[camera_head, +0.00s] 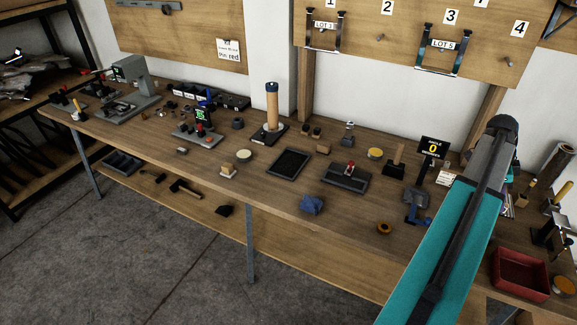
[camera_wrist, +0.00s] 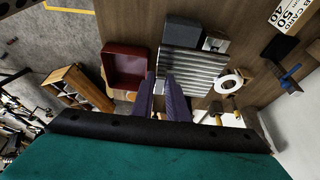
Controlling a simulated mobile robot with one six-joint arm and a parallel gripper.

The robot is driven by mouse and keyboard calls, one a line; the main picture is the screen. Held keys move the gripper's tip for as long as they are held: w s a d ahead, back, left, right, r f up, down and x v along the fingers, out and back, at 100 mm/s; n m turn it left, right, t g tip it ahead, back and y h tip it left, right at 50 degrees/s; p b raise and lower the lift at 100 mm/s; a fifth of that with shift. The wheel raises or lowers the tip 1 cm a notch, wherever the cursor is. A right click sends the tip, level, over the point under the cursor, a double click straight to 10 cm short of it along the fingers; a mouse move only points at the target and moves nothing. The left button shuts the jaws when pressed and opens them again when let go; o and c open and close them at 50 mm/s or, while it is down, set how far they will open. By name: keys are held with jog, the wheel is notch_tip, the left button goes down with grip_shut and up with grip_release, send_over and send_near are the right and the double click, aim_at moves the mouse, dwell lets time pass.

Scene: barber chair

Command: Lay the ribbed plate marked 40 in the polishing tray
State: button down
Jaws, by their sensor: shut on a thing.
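My gripper (camera_wrist: 166,84) shows in the wrist view as two purple fingers, shut on the near left edge of a silver ribbed plate (camera_wrist: 197,66). The plate's ribs run across the picture; I cannot read a number on it. A red, open tray (camera_wrist: 107,64) is just left of the plate and appears empty. The red tray also shows in the head view, at the right front of the bench (camera_head: 520,289). Which tray is the polishing tray is not labelled. In the head view my arm hides the gripper and the plate.
A dark grey block (camera_wrist: 182,31) and a small block (camera_wrist: 215,41) are beyond the plate. A white ring (camera_wrist: 228,84) lies to its right. In the head view, a black flat tray (camera_head: 289,163) and many tools crowd the wooden bench (camera_head: 265,190).

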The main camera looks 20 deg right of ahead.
dwell(0.3)
jog(key=w+a+r+n+t+h+b, duration=0.1)
jog(key=w+a+r+n+t, duration=0.15)
jog(key=w+a+n, duration=0.85)
jog(key=w+a+r+n+t+h+b, duration=0.1)
jog(key=w+a+n+t, duration=0.2)
jog(key=w+a, duration=1.6)
jog(key=w+a+r+n+t+y, duration=0.1)
jog(key=w+a+n, duration=0.2)
jog(key=a, duration=0.9)
jog(key=w+a+r+n+y+b, duration=0.1)
jog(key=a+n, duration=0.5)
jog(key=a, duration=0.6)
jog(key=w+a+n+t+y+b, duration=0.1)
jog(key=w+a+n, duration=0.4)
jog(key=a, duration=0.7)
jog(key=shift+w+a+r+t+y, duration=0.15)
jog(key=shift+w+r+t+y, duration=0.25)
jog(key=shift+y, duration=0.5)
